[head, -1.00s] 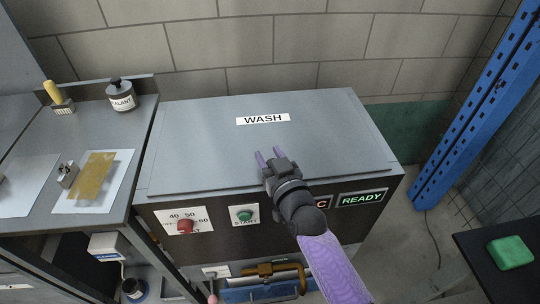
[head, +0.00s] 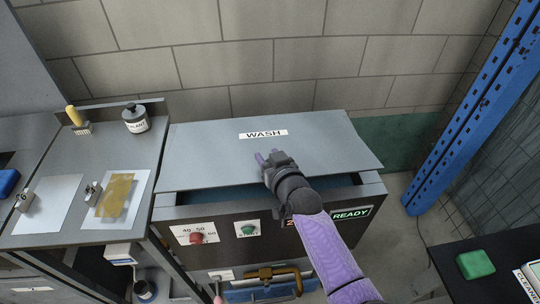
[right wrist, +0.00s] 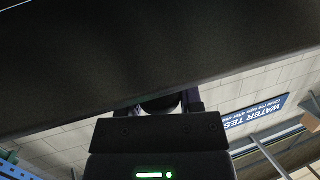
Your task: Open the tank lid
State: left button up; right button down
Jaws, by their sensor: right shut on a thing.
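The tank lid (head: 225,162) is a grey panel marked WASH in the head view. It is tilted up, with its front edge raised off the tank (head: 270,218), and a gap shows the blue inside. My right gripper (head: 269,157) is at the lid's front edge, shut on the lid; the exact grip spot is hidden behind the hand. In the right wrist view, a dark surface fills the top and hides most of the gripper (right wrist: 162,104). My left gripper is not in view.
A bench at left holds a sealant jar (head: 135,118), a yellow-handled brush (head: 77,121) and a tan sheet (head: 115,196). The tank front has a red knob (head: 197,238) and a green button (head: 247,229). A blue rack post (head: 470,110) stands at right. A green block (head: 475,264) lies on a dark table.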

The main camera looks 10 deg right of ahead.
pick_arm(q)
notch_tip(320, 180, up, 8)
jog(key=p, duration=0.5)
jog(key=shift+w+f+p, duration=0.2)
jog(key=shift+p, duration=0.1)
pick_arm(e)
jog(key=w+r+g, duration=0.2)
jog(key=w+r, duration=0.3)
jog(key=r, duration=0.4)
jog(key=shift+w+r+m+g, duration=0.25)
jog(key=shift+w+m+g, duration=0.05)
jog(key=shift+w, duration=0.1)
